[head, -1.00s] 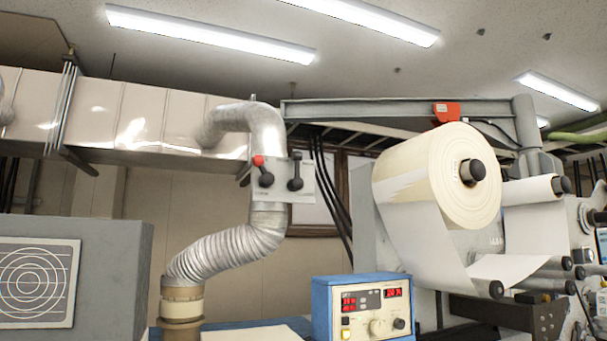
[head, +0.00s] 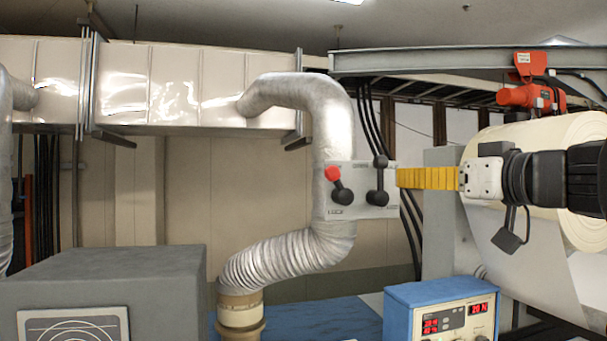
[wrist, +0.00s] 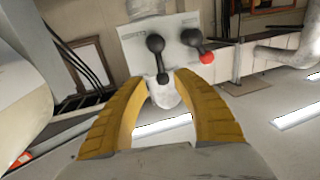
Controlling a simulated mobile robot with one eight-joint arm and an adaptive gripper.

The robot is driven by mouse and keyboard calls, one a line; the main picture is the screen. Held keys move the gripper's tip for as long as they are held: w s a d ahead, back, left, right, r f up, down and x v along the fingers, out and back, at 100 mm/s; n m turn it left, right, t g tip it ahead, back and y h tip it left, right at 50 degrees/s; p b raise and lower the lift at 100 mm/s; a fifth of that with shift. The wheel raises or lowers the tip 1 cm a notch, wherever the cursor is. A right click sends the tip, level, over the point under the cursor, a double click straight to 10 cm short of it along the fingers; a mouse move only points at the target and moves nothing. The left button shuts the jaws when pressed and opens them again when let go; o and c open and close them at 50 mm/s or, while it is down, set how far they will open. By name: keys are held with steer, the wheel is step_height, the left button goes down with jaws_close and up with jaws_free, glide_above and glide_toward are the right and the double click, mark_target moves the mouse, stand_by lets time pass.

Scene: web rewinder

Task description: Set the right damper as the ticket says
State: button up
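A light plate (head: 358,205) on the silver duct carries two levers. The right lever (head: 378,181) is all black and stands upright, its knob at the top. The left lever (head: 339,186) has a red knob and leans up and to the left. My gripper (head: 400,178) points left at the right lever from the plate's right edge. In the wrist view, which is turned over, my yellow fingers (wrist: 158,76) are open and empty. The black lever (wrist: 159,58) lines up with their gap; I cannot tell whether its knob lies between them. No readable ticket shows.
A blue box with red displays (head: 440,312) stands below right. A large paper roll (head: 545,133) is behind my arm, under a grey beam (head: 450,62). A grey cabinet (head: 110,275) stands at lower left. Black cables (head: 366,115) hang behind the plate.

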mark_target(383, 178)
steer(key=p+x, duration=0.2)
steer(key=x, duration=0.6)
steer(key=shift+w+a+r, duration=0.1)
steer(key=shift+w+a, duration=0.1)
steer(key=shift+w, duration=0.05)
steer(key=shift+w+a, duration=0.15)
steer(key=shift+w, duration=0.35)
steer(key=shift+s, duration=0.15)
jaws_close()
